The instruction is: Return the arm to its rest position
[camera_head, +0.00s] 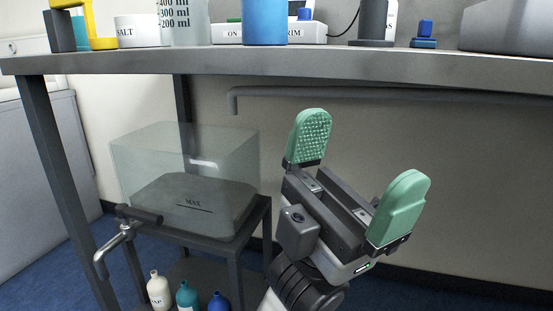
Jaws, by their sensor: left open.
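My left gripper (352,178) is in the lower right middle of the head view. Its two green padded fingers stand wide apart with nothing between them. It points upward, in front of the wall and below the front edge of the grey table (300,60). Part of my arm shows below it at the bottom edge. My right gripper is not in view.
A clear tank (150,160) marked MAX stands on a dark stand (236,246) at left, with a metal tap (115,245) in front. Bottles stand low, including a white one (158,290). A grey pipe (400,95) runs under the tabletop. A blue container (265,22) stands on top.

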